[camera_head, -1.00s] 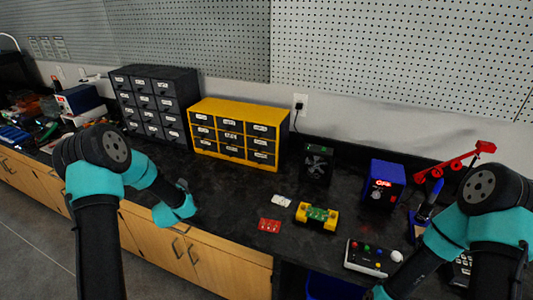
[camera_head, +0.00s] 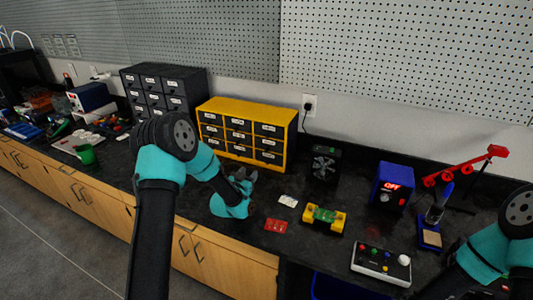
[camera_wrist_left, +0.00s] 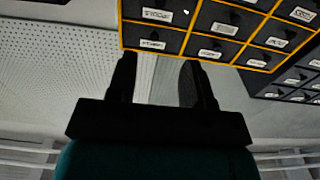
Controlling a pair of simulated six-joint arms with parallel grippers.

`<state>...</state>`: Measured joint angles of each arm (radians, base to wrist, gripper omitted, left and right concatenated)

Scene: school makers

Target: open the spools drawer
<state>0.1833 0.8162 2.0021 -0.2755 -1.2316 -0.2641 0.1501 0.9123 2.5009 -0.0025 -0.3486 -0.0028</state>
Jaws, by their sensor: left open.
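The yellow drawer cabinet (camera_head: 291,139) stands on the black bench against the wall, with rows of dark labelled drawers that all look shut. The labels are too small to read surely, so I cannot tell which drawer is the spools one. The cabinet also shows in the left wrist view (camera_wrist_left: 185,60), upside down along the top. My left gripper (camera_head: 243,178) is open and empty, in front of the cabinet's lower part and apart from it. Its two dark fingers (camera_wrist_left: 158,80) point toward the drawers in the left wrist view. My right gripper is outside the picture.
A dark drawer cabinet (camera_head: 172,88) stands left of the yellow one. To the right are a black fan (camera_head: 324,163), a blue box with a red display (camera_head: 391,185) and a yellow-green holder (camera_head: 323,219).

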